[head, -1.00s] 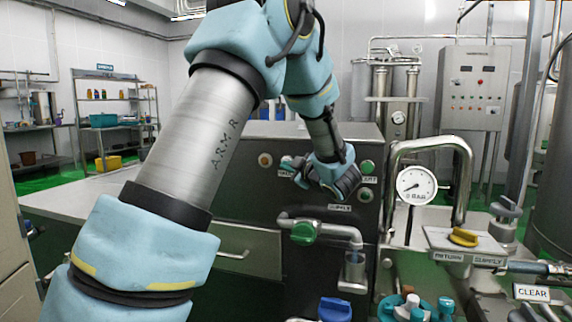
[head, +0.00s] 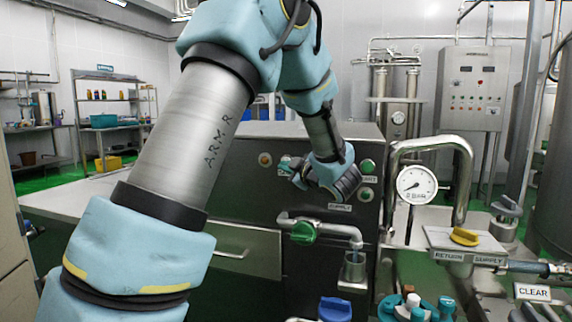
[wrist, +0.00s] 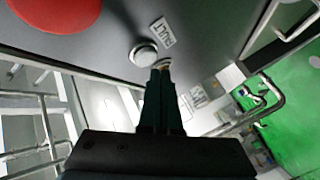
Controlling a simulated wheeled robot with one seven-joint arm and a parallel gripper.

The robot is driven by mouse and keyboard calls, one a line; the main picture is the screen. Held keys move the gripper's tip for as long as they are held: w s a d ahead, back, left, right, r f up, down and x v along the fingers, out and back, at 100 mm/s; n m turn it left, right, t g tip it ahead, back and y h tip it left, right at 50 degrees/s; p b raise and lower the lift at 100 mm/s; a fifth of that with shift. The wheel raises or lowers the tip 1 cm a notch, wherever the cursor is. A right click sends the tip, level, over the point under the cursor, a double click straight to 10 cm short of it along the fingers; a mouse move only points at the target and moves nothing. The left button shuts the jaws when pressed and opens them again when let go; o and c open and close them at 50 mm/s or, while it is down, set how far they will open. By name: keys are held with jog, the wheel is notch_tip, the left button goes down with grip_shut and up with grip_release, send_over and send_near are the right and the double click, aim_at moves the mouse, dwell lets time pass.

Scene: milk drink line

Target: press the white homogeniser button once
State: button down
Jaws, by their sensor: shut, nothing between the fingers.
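My gripper (wrist: 161,68) is shut and empty, its fingertips close to the dark machine panel (wrist: 110,28). A pale domed button (wrist: 143,53) sits just left of the fingertips in the wrist view, beside a label reading FAULT (wrist: 162,32). Part of another pale round fitting shows behind the fingertips; I cannot tell whether they touch it. In the head view my gripper (head: 296,174) reaches across the panel front (head: 240,185) and covers part of it. The white button cannot be made out there.
A tan round fitting (head: 265,160) and a green button (head: 367,166) flank my gripper. Below are a pipe with a green valve (head: 304,232) and a spout. A curved steel pipe and gauge (head: 416,185) stand to the right. A large red round thing (wrist: 55,12) shows at upper left.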

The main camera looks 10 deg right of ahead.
jog(key=shift+s+a+b, duration=0.15)
jog(key=shift+s+a, duration=0.25)
jog(key=shift+s, duration=0.35)
jog(key=shift+s+a+b, duration=0.2)
jog(key=shift+s+a, duration=0.25)
jog(key=shift+s, duration=0.25)
jog(key=shift+s+a+b, duration=0.15)
jog(key=shift+s+a, duration=0.25)
jog(key=shift+s, duration=0.35)
